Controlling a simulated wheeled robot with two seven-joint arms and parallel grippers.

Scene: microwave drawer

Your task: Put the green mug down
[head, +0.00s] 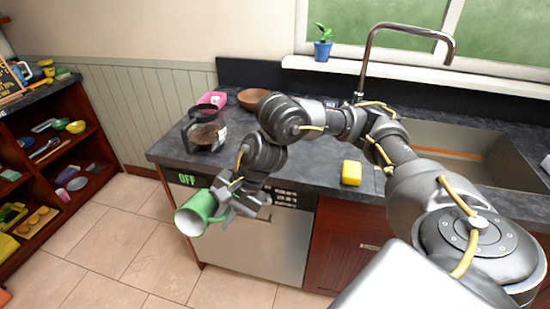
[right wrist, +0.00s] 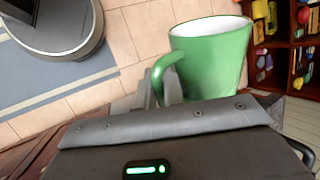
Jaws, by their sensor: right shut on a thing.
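The green mug (head: 195,214) has a white inside and is tilted on its side in the head view, its mouth facing left and down. The dark countertop (head: 172,152) lies behind and above the mug in the picture. My left gripper is not in view.
A coffee pot (head: 205,133), a pink item (head: 213,99), a wooden bowl (head: 252,98) and a yellow sponge (head: 351,173) stand on the countertop. The sink (head: 465,150) is at right. A wooden shelf (head: 75,146) with several items stands at left. The counter's front left part is clear.

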